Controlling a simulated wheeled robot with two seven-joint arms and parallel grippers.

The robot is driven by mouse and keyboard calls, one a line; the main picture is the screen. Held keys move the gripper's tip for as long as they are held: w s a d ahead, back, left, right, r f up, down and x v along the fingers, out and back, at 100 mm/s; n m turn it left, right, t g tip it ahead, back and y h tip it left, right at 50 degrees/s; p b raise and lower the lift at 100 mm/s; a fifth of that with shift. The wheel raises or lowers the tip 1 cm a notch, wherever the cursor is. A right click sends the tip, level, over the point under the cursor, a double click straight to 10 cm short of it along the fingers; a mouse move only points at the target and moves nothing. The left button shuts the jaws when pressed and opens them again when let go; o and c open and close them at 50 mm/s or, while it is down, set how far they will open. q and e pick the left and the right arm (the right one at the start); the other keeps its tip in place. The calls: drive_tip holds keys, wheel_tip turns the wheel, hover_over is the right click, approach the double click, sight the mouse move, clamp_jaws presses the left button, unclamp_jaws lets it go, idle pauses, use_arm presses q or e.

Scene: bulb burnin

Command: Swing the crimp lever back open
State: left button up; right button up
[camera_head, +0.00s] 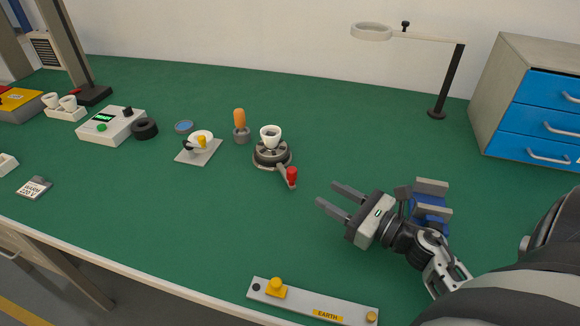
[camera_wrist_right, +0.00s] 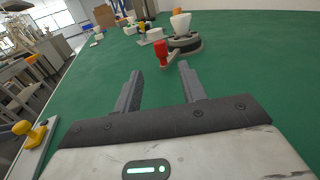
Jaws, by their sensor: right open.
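The crimp lever (camera_head: 290,177) is a short arm with a red knob, sticking out toward the front right from a round dark crimp base (camera_head: 263,159). A white cup-like socket (camera_head: 270,134) sits upright in the base. My right gripper (camera_head: 334,197) is open and empty, to the right of and nearer than the red knob, with its fingers pointing toward the left. In the right wrist view the red knob (camera_wrist_right: 161,50) shows beyond the fingertips, roughly between them, and apart from them. The white socket (camera_wrist_right: 180,23) stands behind it. My left gripper is in no view.
A grey EARTH bar (camera_head: 300,301) with yellow knobs lies at the front edge. An orange-handled tool (camera_head: 240,122) in a holder and a small plate (camera_head: 207,155) stand left of the crimp base. A ring lamp (camera_head: 438,112) and blue drawers (camera_head: 535,121) stand at the back right. The mat between is clear.

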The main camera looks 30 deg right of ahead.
sight(296, 175)
drive_tip(key=p+x, duration=0.2)
drive_tip(key=x, duration=0.8)
drive_tip(key=shift+w, duration=0.1)
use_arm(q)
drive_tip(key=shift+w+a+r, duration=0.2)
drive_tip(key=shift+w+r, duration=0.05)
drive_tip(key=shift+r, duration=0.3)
use_arm(e)
drive_tip(key=shift+w+a, duration=0.2)
drive_tip(key=shift+w, duration=0.4)
